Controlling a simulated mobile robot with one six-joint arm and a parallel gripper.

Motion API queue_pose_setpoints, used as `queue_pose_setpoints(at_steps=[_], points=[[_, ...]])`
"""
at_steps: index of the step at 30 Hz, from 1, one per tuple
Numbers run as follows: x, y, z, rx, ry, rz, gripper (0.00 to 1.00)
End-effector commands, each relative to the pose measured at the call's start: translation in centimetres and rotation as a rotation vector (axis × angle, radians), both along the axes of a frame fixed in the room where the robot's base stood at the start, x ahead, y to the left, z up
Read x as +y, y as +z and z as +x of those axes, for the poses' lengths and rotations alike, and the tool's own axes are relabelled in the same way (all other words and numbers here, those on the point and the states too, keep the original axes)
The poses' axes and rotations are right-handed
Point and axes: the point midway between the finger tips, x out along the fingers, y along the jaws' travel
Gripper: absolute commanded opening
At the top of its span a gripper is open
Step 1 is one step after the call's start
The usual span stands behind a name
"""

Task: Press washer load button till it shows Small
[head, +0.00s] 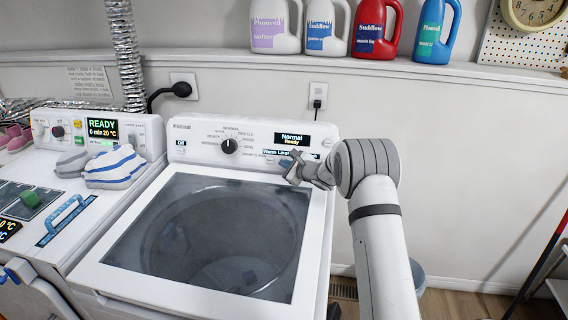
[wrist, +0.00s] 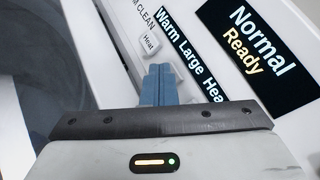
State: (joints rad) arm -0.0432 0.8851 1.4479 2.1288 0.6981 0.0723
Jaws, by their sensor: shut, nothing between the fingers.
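The white washer (head: 183,200) stands in the middle of the head view with its glass lid closed. Its main display (head: 292,139) reads "Normal Ready", also in the wrist view (wrist: 250,55). A strip display (wrist: 190,62) below it reads "Warm Large Hea...", cut off by my gripper's body. My gripper (head: 291,176) is at the right end of the control panel. In the wrist view its blue fingers (wrist: 160,73) are shut together and empty, in front of the panel just below "Large". They hide the spot behind them; I cannot tell if they touch it.
The washer's cycle dial (head: 229,147) is left of the displays. A dryer (head: 100,130) with a folded striped cloth (head: 116,168) stands at left. Several detergent bottles (head: 375,30) stand on the shelf above. The closed lid (head: 215,235) is clear.

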Motion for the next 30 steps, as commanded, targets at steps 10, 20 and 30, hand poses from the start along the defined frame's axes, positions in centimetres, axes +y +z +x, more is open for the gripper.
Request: queue_pose_setpoints(at_steps=[10,20,30], points=[[0.1,0.0,-0.4,-0.001,-0.001,0.0,0.0],[0.3,0.5,-1.5,-0.001,-0.001,0.0,0.0],[0.4,0.5,-2.1,-0.001,0.0,-0.001,0.0]])
